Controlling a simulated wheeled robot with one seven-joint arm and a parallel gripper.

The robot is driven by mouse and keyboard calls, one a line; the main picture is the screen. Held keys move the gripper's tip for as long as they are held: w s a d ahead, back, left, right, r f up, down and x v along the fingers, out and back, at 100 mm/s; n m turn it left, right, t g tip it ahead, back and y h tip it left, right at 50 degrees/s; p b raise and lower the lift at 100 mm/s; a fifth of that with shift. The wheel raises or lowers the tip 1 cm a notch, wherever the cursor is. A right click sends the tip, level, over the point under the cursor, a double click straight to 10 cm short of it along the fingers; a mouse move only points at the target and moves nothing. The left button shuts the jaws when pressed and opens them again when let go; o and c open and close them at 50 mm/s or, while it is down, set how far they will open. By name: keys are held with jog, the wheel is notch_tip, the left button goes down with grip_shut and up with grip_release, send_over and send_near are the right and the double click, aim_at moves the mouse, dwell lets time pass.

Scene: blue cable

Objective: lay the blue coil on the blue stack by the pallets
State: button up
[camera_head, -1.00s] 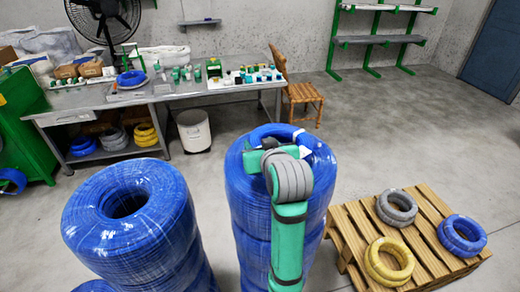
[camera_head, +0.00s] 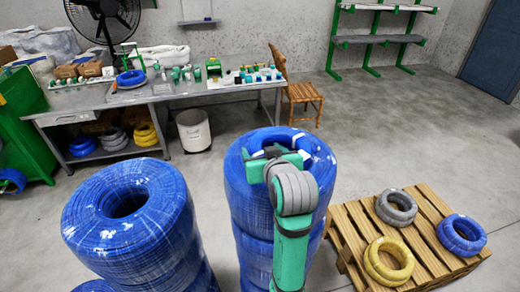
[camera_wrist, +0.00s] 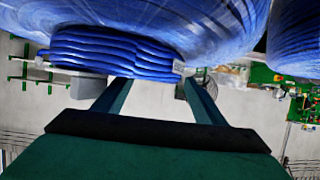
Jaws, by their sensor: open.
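The blue stack (camera_head: 238,200) stands in the middle of the head view, left of the pallet. A smaller blue coil (camera_head: 288,135) with a white tag appears to lie on its top, partly hidden by my wrist. In the wrist view, which looks upside down, the coil (camera_wrist: 110,52) rests against the stack's large blue surface (camera_wrist: 215,25). My gripper (camera_head: 264,155) is over the stack's top. In the wrist view its two fingers (camera_wrist: 155,95) are spread apart and point toward the coil, with nothing clearly held between them. Exact contact with the coil cannot be told.
A second blue stack (camera_head: 130,240) stands to the left. The wooden pallet (camera_head: 425,225) on the right carries grey, yellow and blue coils. A workbench (camera_head: 170,93), white bin (camera_head: 194,130) and chair (camera_head: 302,92) are behind. Floor is clear at the back right.

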jog(key=v, duration=0.9)
jog(key=shift+s, duration=0.15)
jog(key=shift+s+d+r, duration=0.1)
jog(key=shift+s, duration=0.15)
